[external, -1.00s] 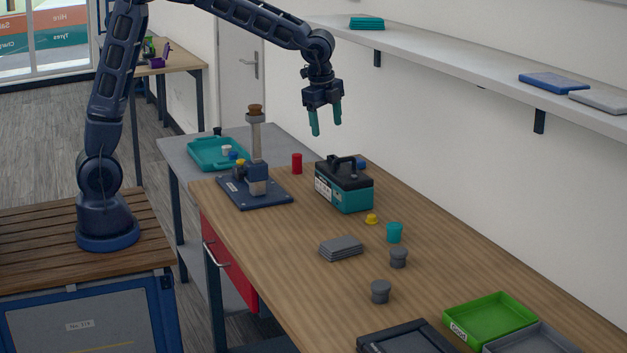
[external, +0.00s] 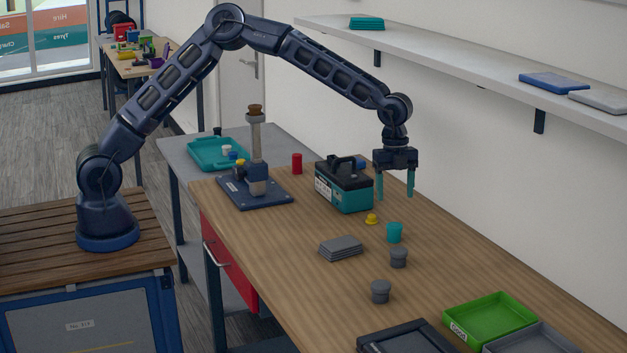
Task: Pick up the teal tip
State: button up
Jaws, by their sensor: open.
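The teal tip (external: 394,233), a small cup-shaped teal piece, stands on the wooden workbench (external: 300,290), right of the middle of the picture. My gripper (external: 396,197) points down with its two teal fingers spread apart and nothing between them. In the picture it hangs just above the teal tip, and the two do not appear to touch. How far it is above the bench is hard to tell from this one view.
A small yellow piece (external: 371,219) lies close left of the teal tip. A teal-and-black case (external: 343,187) stands behind it. Grey capped pieces (external: 398,258) and stacked grey plates (external: 341,248) are nearer. A green tray (external: 490,318) sits at front right.

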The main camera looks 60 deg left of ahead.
aim_at(395, 224)
jog(key=f, duration=0.5)
jog(key=shift+d+f, duration=0.25)
jog(key=shift+d, duration=0.1)
jog(key=shift+d+f, duration=0.1)
jog(key=shift+f, duration=2.55)
jog(key=c, duration=1.1)
